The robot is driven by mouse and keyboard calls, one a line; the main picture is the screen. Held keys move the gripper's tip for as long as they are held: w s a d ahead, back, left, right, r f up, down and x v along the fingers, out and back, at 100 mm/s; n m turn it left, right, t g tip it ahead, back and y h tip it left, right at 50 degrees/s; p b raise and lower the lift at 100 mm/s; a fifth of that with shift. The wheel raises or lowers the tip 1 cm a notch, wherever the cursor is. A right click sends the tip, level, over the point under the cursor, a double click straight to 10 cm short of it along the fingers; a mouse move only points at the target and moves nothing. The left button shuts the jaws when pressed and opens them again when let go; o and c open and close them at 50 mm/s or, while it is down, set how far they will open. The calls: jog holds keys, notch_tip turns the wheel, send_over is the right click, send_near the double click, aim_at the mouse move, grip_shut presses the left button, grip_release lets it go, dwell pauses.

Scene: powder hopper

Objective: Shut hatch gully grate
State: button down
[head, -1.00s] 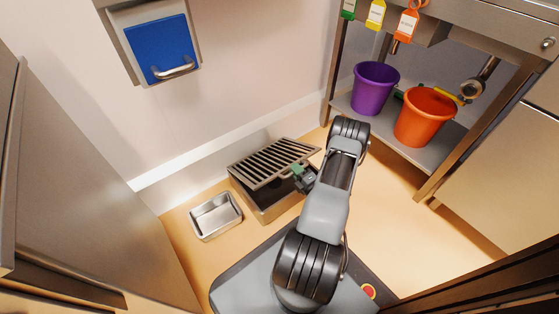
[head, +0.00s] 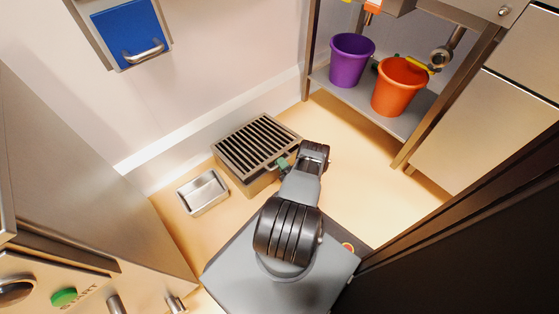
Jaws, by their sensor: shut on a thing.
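The gully grate (head: 256,143) is a slotted metal lid on a box-shaped gully (head: 262,180) on the floor by the wall. It lies flat or nearly flat over the box. My gripper (head: 284,166) is at the grate's right front edge, shut on the grate's edge or handle. The arm hides part of the gripper and the box's right end, so the exact hold is hard to see.
A small metal tray (head: 203,192) stands on the floor left of the gully. A purple bucket (head: 351,60) and an orange bucket (head: 399,86) stand on a low shelf at the right. A blue hatch (head: 130,33) is on the wall. A dark panel (head: 470,230) fills the lower right.

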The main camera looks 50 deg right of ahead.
jog(key=shift+d, duration=0.2)
jog(key=c, duration=1.3)
grip_release()
jog(key=shift+s, duration=0.1)
jog(key=shift+c, duration=0.2)
jog(key=shift+o, duration=1.2)
jog(key=shift+a, duration=0.15)
jog(key=shift+f, duration=0.1)
